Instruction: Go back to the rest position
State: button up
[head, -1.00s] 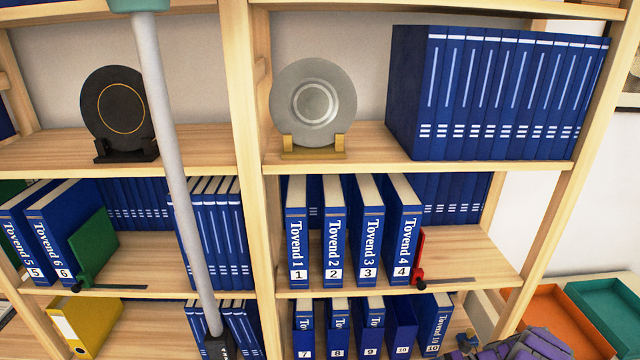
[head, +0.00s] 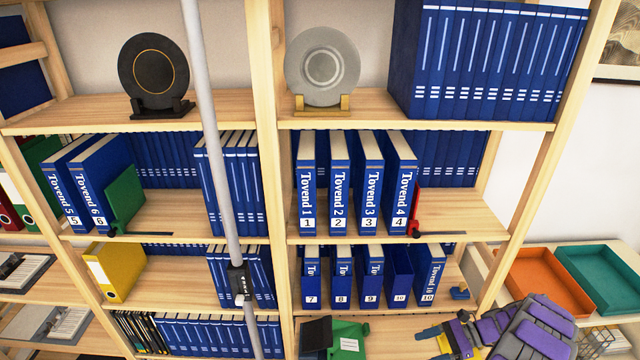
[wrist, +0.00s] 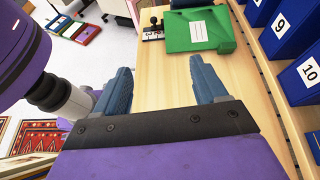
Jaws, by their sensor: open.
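My gripper (wrist: 160,78) is open and empty in the wrist view. Its two blue-grey fingers stand apart over a light wood shelf board (wrist: 165,85). A green folder with a white label (wrist: 197,31) lies beyond the fingertips, apart from them. In the head view my purple arm comes in at the lower right, with my gripper (head: 440,339) at its left end, in front of the lower shelves. The same green folder (head: 349,338) lies to its left on a low shelf.
Blue volumes numbered 7 to 10 (head: 371,279) stand just above my gripper, and Tovend 1 to 4 (head: 339,190) one shelf higher. A grey pole (head: 216,150) crosses the shelving. Orange (head: 548,280) and teal (head: 606,278) trays are at the right. Open floor (wrist: 95,50) shows left of the shelf.

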jog(key=s+a+r+n+g+h, duration=0.2)
jog(key=s+a+r+n+h, duration=0.15)
jog(key=a+r, duration=0.6)
jog(key=s+a+r+n+g+h, duration=0.15)
jog(key=s+a+r+n, duration=0.35)
jog(key=r, duration=0.8)
jog(key=s+a+r+n+h+b, duration=0.1)
jog(key=s+a+r+n+h, duration=0.15)
jog(key=s, duration=0.35)
jog(key=s+a+r+n+h, duration=0.2)
jog(key=s+r, duration=0.2)
jog(key=s, duration=0.2)
jog(key=s+d+n+t+h, duration=0.2)
jog(key=s+n+h, duration=0.2)
jog(key=s, duration=0.9)
jog(key=shift+s+d+b, duration=0.15)
jog(key=shift+d+b, duration=0.15)
jog(key=shift+t, duration=0.25)
